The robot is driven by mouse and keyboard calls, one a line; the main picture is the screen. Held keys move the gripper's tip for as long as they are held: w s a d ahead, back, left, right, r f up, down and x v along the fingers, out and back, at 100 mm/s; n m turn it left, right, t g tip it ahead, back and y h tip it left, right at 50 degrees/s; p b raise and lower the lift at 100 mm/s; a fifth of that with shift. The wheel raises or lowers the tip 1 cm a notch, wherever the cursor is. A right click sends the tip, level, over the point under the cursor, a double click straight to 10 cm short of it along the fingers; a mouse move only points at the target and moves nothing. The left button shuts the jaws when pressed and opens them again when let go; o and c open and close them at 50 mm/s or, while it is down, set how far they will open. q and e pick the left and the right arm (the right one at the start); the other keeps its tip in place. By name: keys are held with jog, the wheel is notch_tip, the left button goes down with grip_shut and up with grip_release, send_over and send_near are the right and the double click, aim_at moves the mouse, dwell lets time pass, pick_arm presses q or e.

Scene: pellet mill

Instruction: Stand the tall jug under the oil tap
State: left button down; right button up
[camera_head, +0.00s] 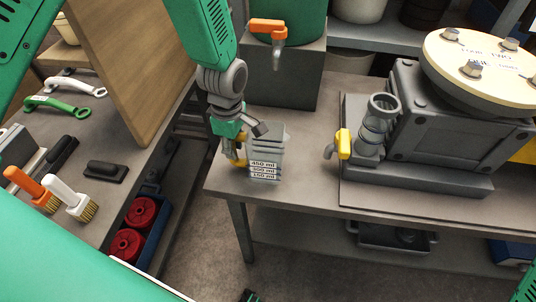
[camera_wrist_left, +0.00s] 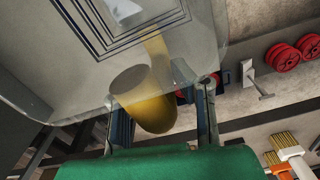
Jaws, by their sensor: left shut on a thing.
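A clear, tall jug (camera_head: 264,155) with printed ml marks and a yellow handle is upright at the near left corner of the grey bench. My left gripper (camera_head: 238,152) is shut on its yellow handle, on the jug's left side. In the left wrist view the handle (camera_wrist_left: 150,107) sits between the fingers and the clear jug wall (camera_wrist_left: 40,75) fills the upper left. I cannot tell whether the jug's base touches the bench. The oil tap with an orange lever (camera_head: 268,28) is on the green tank (camera_head: 298,18), behind and above the jug.
The tank stands on a grey block (camera_head: 290,75). A yellow-levered tap (camera_head: 343,143) sticks out from the pellet mill (camera_head: 440,110) at the right. Bare bench (camera_head: 306,140) lies between jug and mill. A wooden board (camera_head: 135,55) and brushes (camera_head: 75,200) are on the left bench.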

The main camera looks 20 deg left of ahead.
pick_arm(q)
jog(key=shift+a+r+p, duration=0.2)
jog(key=shift+r+p, duration=0.65)
jog(key=shift+r, duration=0.2)
jog(key=shift+r+p, duration=2.15)
jog(key=shift+r, duration=0.2)
jog(key=shift+d+f, duration=0.1)
